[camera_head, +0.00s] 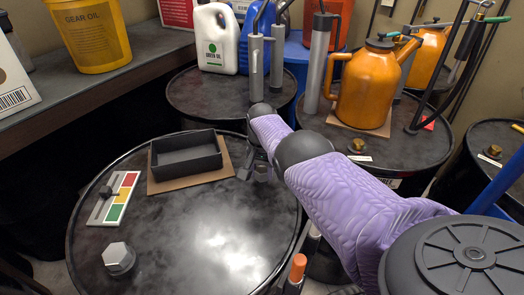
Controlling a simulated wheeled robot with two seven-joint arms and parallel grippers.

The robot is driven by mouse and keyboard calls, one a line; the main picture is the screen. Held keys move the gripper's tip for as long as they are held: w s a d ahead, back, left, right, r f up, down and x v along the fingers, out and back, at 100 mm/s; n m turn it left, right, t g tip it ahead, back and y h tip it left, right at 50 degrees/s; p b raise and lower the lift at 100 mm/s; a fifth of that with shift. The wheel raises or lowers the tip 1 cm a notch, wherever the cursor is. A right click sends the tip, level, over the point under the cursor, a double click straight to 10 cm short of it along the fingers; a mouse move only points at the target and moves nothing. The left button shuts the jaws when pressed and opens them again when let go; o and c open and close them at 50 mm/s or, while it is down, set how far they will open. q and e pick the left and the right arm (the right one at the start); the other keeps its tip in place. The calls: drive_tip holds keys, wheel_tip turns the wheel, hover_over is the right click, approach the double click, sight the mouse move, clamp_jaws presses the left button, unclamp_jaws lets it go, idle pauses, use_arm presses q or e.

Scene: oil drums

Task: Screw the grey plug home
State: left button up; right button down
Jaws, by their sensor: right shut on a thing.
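The near black drum (200,235) has a dark, glossy top. My right gripper (258,172) points down at the right edge of this top, beside the black tray. It is shut on a small grey piece, seemingly the grey plug, which the fingers mostly hide. I cannot tell how deep the plug sits or whether it is tilted. A larger grey hexagonal cap (118,256) sits at the front left of the same top, away from the gripper. My left gripper is not in view.
A black tray (183,158) on a brown board and a red, yellow and green gauge (114,198) lie on the drum. An orange-tipped stick (298,268) stands by its front right edge. An orange can (365,90) and grey cylinders stand on drums behind. The drum's middle is clear.

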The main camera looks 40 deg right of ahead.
drive_tip(key=m, duration=0.2)
drive_tip(key=shift+m, duration=0.3)
drive_tip(key=shift+c, duration=0.5)
unclamp_jaws()
